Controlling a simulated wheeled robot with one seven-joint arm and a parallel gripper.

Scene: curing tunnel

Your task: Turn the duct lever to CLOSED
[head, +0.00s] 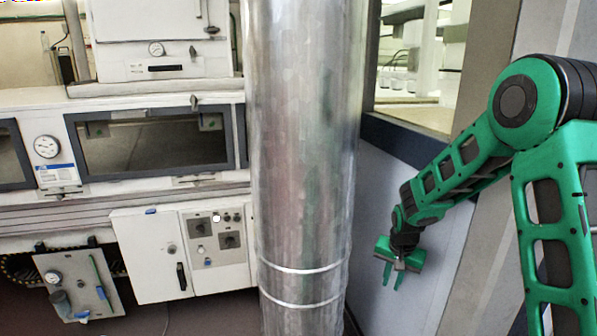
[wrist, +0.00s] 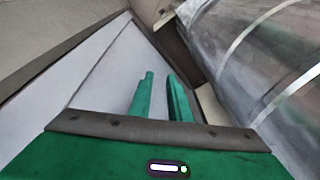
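A large shiny metal duct (head: 305,140) stands upright in the middle of the head view, with two pale bands near its lower part. It also shows at the upper right of the wrist view (wrist: 250,65). I see no lever or CLOSED marking on the visible side of the duct; its far side is hidden. My green gripper (head: 392,279) hangs to the right of the duct, pointing down and apart from it. In the wrist view its two fingers (wrist: 160,80) stand apart with nothing between them.
A white oven with dark windows (head: 150,140) and gauges stands behind the duct on the left. Below it are a white cabinet (head: 150,235), a switch panel (head: 203,251) and a gauge plate (head: 60,298). A pale wall panel (head: 450,240) is behind my arm.

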